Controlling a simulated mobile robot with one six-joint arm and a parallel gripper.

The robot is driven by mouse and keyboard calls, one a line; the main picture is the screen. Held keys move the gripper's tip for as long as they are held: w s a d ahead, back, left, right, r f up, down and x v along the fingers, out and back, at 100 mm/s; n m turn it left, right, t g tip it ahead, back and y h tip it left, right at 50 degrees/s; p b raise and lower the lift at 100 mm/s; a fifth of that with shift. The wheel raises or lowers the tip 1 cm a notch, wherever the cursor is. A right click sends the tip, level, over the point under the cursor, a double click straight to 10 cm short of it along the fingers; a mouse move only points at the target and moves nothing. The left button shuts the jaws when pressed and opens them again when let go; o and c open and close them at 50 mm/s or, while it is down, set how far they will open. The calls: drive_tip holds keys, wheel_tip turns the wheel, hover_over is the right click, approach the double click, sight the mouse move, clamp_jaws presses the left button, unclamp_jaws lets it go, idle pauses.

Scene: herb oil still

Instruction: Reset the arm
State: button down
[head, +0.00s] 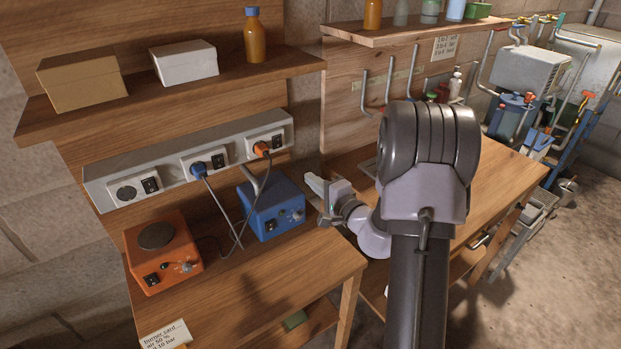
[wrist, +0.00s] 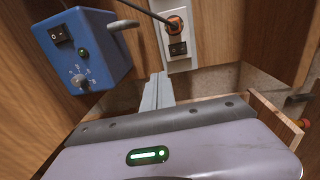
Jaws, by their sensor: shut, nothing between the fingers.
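My gripper (head: 309,177) is in the head view just right of the blue box (head: 272,207), near the right edge of the wooden bench (head: 250,300). Its pale fingers (wrist: 158,80) show in the wrist view, pressed together with nothing between them. They point toward the wall below the socket with the orange plug (wrist: 175,27). My large arm link hides part of the second bench in the head view.
An orange hotplate (head: 163,255) stands on the bench. A shelf (head: 170,92) above carries two boxes and a brown bottle (head: 254,38).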

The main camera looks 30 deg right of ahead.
drive_tip(key=s+a+r+n+g+y, duration=0.3)
drive_tip(key=s+a+r, duration=0.1)
drive_tip(key=a, duration=0.6)
drive_tip(key=s+a+r+n+g+y, duration=0.3)
drive_tip(key=s+a+y, duration=0.1)
drive_tip(key=a, duration=0.5)
drive_tip(key=s+a+r+n+g+y, duration=0.3)
drive_tip(key=a+r, duration=0.1)
drive_tip(key=a, duration=0.6)
drive_tip(key=s+a+f+n+g+h, duration=0.1)
drive_tip(key=s+a+n+g+h, duration=0.25)
drive_tip(key=s, duration=1.15)
drive_tip(key=s+d+t+h, duration=0.1)
drive_tip(key=s+d+h, duration=0.3)
drive_tip(key=d+h, duration=0.1)
drive_tip(key=shift+s+d+n, duration=0.2)
drive_tip(key=shift+d+n, duration=0.15)
drive_tip(key=shift+d, duration=0.2)
